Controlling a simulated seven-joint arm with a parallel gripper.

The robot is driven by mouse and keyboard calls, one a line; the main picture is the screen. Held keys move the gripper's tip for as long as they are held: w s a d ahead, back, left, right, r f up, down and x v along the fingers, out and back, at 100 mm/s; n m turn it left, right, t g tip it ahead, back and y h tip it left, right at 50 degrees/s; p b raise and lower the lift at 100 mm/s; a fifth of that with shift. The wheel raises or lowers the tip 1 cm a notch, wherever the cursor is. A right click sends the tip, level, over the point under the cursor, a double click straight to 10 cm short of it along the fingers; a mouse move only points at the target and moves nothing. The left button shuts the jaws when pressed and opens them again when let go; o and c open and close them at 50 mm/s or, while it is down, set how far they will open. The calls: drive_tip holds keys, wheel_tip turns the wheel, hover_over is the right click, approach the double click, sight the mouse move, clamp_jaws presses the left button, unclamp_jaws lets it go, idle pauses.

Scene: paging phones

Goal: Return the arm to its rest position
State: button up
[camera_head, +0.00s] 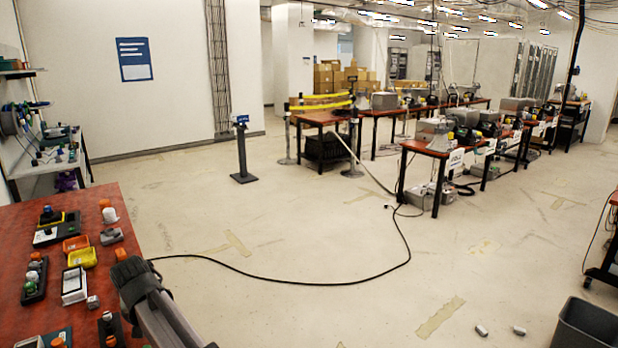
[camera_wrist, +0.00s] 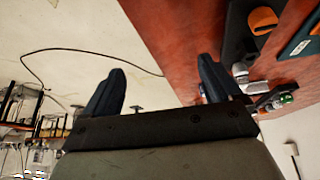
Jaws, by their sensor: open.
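My gripper shows in the wrist view (camera_wrist: 160,88) with its two dark fingers spread wide apart and nothing between them. Beyond the fingers are the pale floor and the edge of the red table (camera_wrist: 165,40). In the head view, part of my arm rises at the bottom, over the right edge of the red table (camera_head: 50,205). The fingertips cannot be made out in the head view.
A black cable (camera_head: 300,283) crosses the floor. A grey bin (camera_head: 588,325) stands bottom right. The middle floor is largely clear.

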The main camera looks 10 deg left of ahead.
drive_tip(key=w+d+f+m+h, duration=0.1)
drive_tip(key=w+d+f, duration=0.45)
drive_tip(key=d, duration=0.25)
drive_tip(key=s+d+f+m+g+h, duration=0.1)
drive_tip(key=d+f+m+g+h, duration=0.25)
drive_tip(key=d+f, duration=2.65)
drive_tip(key=s+d+f+g, duration=0.2)
drive_tip(key=s+d+f, duration=0.3)
drive_tip(key=s+d, duration=0.3)
drive_tip(key=s+d+f+g, duration=0.2)
drive_tip(key=s+d+f, duration=0.35)
drive_tip(key=d, duration=0.55)
drive_tip(key=s+d+f+m+g, duration=0.1)
drive_tip(key=s+d, duration=0.3)
drive_tip(key=s, duration=0.6)
drive_tip(key=s+d+f+m+g+y, duration=0.1)
drive_tip(key=s+d, duration=0.4)
drive_tip(key=s, duration=0.5)
wheel_tip(320, 180, down, 3)
drive_tip(key=shift+r+m+g, duration=0.1)
drive_tip(key=shift+m+g, duration=0.35)
drive_tip(key=shift+g, duration=0.4)
drive_tip(key=shift+y, duration=0.25)
